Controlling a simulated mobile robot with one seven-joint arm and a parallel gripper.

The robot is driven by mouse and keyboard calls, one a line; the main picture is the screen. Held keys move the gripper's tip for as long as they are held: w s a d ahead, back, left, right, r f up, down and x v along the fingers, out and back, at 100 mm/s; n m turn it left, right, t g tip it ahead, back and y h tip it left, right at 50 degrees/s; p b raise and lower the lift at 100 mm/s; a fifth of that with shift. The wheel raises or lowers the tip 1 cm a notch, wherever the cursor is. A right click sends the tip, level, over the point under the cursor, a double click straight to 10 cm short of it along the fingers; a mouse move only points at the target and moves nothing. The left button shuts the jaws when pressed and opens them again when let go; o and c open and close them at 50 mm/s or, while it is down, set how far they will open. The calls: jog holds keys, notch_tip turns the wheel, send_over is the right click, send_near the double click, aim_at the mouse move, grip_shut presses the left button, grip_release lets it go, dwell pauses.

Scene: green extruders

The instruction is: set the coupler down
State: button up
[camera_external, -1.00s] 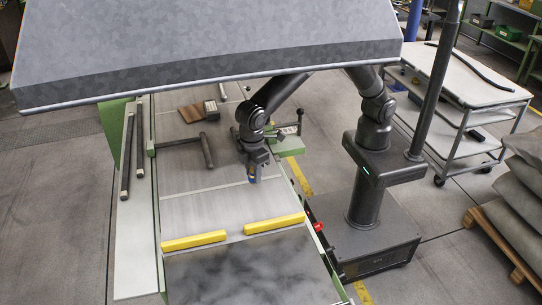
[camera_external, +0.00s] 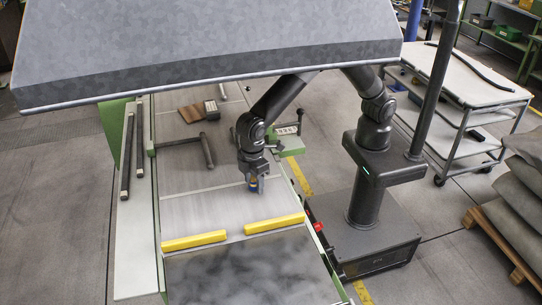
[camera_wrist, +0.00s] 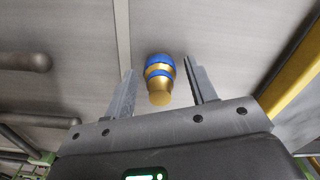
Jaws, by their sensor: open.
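The coupler (camera_wrist: 159,80) is a small gold piece with blue bands. In the wrist view it stands between the two fingers of my gripper (camera_wrist: 160,90), with a gap on both sides. My gripper is open. In the external view the gripper (camera_external: 256,184) is low over the grey work surface (camera_external: 205,208), behind the yellow bars. The coupler shows there as a small blue spot (camera_external: 252,187) at the fingertips. It appears to rest on the surface, but its contact with it is hard to see.
Two yellow bars (camera_external: 194,241) (camera_external: 274,223) lie across the surface in front of the gripper. A dark T-shaped handle (camera_external: 206,150) lies to the left, and dark rods (camera_external: 127,155) lie farther left. A grey hood (camera_external: 210,50) hangs above.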

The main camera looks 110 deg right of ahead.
jog(key=shift+r, duration=0.1)
notch_tip(320, 180, up, 12)
dwell(0.5)
jog(key=s+a+r+n+t+y, duration=0.1)
jog(key=s+a+t, duration=0.1)
jog(key=s+a, duration=0.35)
jog(key=s+a+r+n+t+y, duration=0.1)
jog(key=s+a+t, duration=0.15)
jog(key=a, duration=0.55)
jog(key=s+d+r+m+h, duration=0.15)
jog(key=s+d, duration=0.25)
jog(key=d, duration=0.4)
jog(key=s+d+r, duration=0.3)
jog(key=d, duration=0.5)
jog(key=s+d+r+m+h, duration=0.15)
jog(key=s+d, duration=0.25)
jog(key=d, duration=0.4)
jog(key=s+d+f+m+t+y, duration=0.1)
jog(key=s+d+f+m, duration=0.2)
jog(key=s+d, duration=1.1)
jog(key=s+f, duration=0.1)
jog(key=s, duration=0.2)
jog(key=shift+d, duration=0.25)
